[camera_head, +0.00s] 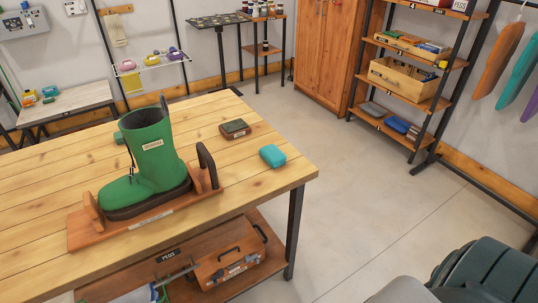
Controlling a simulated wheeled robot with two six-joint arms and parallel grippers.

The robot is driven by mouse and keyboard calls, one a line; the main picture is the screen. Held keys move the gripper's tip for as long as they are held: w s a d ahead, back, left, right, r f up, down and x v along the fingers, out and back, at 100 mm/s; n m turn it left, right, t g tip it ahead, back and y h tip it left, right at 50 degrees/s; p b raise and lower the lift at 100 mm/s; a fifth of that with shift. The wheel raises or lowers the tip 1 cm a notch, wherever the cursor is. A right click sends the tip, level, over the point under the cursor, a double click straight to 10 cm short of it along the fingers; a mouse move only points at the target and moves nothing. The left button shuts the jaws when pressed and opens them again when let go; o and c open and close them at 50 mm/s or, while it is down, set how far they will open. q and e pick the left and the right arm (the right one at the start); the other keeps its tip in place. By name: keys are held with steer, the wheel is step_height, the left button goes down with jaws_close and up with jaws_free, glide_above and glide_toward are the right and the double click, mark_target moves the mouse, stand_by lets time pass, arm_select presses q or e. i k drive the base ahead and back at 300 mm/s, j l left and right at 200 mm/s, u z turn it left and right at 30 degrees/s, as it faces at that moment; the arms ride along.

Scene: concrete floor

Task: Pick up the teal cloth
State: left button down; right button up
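A small teal bundle (272,155) with rounded edges, which looks like the folded teal cloth, lies on the wooden table (235,182) near its right corner. Nothing touches it. Neither of my grippers is in view.
A green boot (152,150) stands on a wooden holder with a dark handle, left of the bundle. A wooden toolbox (230,265) sits on the lower shelf. Open concrete floor (350,190) lies right of the table. A dark ribbed object (490,272) fills the bottom right corner.

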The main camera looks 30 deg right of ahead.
mark_target(271, 154)
steer(key=l+z, duration=0.2)
steer(key=l, duration=1.2)
